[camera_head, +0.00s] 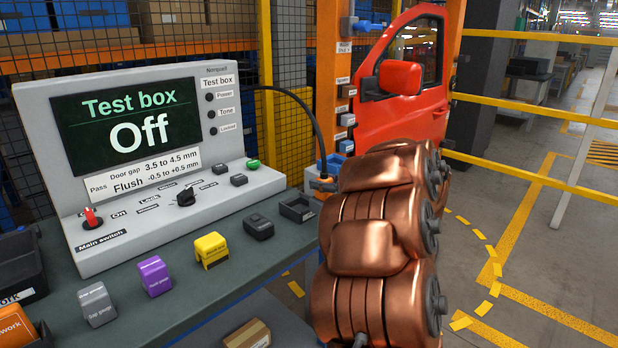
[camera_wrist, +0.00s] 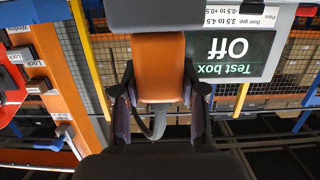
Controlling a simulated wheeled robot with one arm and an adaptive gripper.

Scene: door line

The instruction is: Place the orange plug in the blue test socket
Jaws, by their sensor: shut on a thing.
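The orange plug (camera_wrist: 160,68) is between the two fingers of my gripper (camera_wrist: 159,88) in the wrist view, and the gripper is shut on it. A dark cable loops below the plug there. In the head view my gripper (camera_head: 323,184) is mostly hidden behind my copper arm, at the right end of the bench. A black cable (camera_head: 305,100) arcs down to it from the test box. A blue part (camera_head: 366,26) sticks out near the top of the orange post. Another blue part (camera_head: 331,162) is just behind my gripper. I cannot tell which is the test socket.
The grey test box (camera_head: 220,150) shows "Off". Its red main switch (camera_head: 92,217) is at the left. Yellow (camera_head: 211,250), purple (camera_head: 154,276) and grey (camera_head: 97,304) gauges stand on the bench. A red door (camera_head: 405,95) hangs beside the orange post (camera_head: 327,70). The floor at right is open.

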